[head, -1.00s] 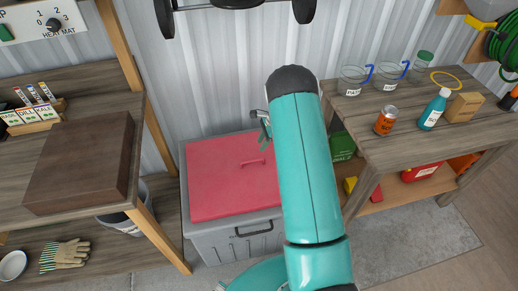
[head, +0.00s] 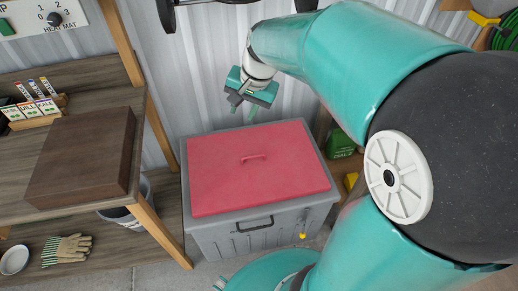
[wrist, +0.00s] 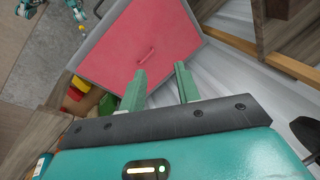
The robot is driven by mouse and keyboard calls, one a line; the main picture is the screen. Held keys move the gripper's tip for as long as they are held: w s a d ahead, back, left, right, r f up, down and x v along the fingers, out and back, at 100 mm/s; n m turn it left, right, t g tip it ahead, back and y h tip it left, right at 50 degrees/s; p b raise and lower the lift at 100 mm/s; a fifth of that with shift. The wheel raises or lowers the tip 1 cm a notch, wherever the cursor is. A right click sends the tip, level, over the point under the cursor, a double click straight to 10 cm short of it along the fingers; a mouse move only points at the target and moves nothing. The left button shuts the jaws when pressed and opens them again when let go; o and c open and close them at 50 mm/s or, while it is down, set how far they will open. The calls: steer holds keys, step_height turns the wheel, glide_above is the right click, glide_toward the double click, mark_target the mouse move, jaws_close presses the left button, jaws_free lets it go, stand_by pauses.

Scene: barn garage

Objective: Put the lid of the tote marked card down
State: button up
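A grey tote (head: 238,231) stands on the floor between the two benches, with a red lid (head: 290,179) lying flat and shut on its top. The lid has a small red handle (head: 253,157) near its middle. No card mark is readable on the tote. My gripper (head: 243,110) is above and behind the back edge of the lid, apart from it. In the wrist view my gripper's two green fingers (wrist: 160,88) are spread with nothing between them, and the lid (wrist: 120,45) lies beyond them.
A left bench holds a brown box (head: 85,155) and a rack of seed packets (head: 35,112). Gloves (head: 66,250) and a bowl (head: 14,261) sit on its lower shelf. A bucket (head: 140,212) stands left of the tote. A corrugated wall (head: 205,80) is close behind.

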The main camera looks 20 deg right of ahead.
steer(key=s+a+r+n+t+h, duration=0.1)
steer(key=s+n, duration=0.3)
steer(key=s, duration=0.4)
steer(key=s+a+r+n+t+h, duration=0.1)
steer(key=s+a+r+n, duration=0.1)
steer(key=s, duration=0.7)
steer(key=shift+a+r+n+t, duration=0.3)
steer(key=shift+r+n, duration=0.2)
steer(key=shift+n, duration=0.4)
